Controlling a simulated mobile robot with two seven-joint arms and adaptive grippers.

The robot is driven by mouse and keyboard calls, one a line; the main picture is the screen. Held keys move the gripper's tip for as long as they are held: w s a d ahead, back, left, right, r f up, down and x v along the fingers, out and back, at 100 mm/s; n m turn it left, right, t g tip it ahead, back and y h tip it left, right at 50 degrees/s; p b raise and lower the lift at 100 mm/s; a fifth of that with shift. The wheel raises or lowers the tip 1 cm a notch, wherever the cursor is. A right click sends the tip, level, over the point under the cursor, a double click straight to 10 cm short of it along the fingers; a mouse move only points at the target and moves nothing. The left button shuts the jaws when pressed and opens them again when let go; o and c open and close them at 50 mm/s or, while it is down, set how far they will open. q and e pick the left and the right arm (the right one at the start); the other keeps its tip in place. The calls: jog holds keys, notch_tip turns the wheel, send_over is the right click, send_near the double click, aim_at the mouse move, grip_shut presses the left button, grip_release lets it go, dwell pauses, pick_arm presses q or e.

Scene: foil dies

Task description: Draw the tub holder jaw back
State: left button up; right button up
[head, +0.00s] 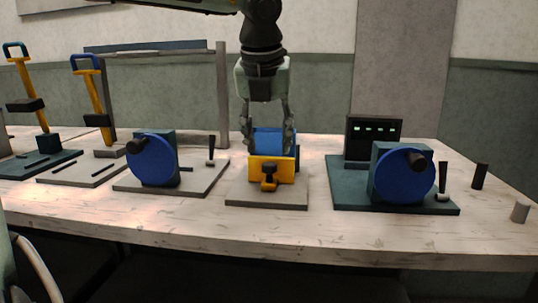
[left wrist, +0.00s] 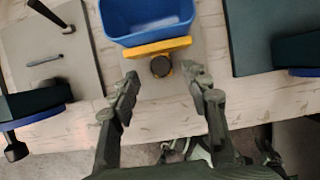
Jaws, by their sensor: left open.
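The tub holder is a grey base plate (head: 266,199) with a yellow jaw (head: 285,168) at its front and a dark knob (head: 268,183) on the jaw's front face. A blue tub (head: 268,138) sits behind the jaw. In the left wrist view, the tub (left wrist: 148,22), jaw (left wrist: 157,48) and knob (left wrist: 161,67) lie just beyond the fingertips. My left gripper (head: 268,145) points down over the holder, fingers open and apart. In the left wrist view the gripper (left wrist: 161,76) has its fingertips on either side of the knob, not visibly touching it. My right gripper is not in view.
A blue-wheeled device (head: 152,160) on a grey plate stands to the left. Another blue wheel (head: 403,176) on a dark green base, with a display box (head: 373,130), stands to the right. Yellow lever presses (head: 92,98) stand far left. The table's front edge (head: 230,236) is clear.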

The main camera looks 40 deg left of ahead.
pick_arm(q)
jog(key=v, duration=0.7)
jog(key=shift+r, duration=0.1)
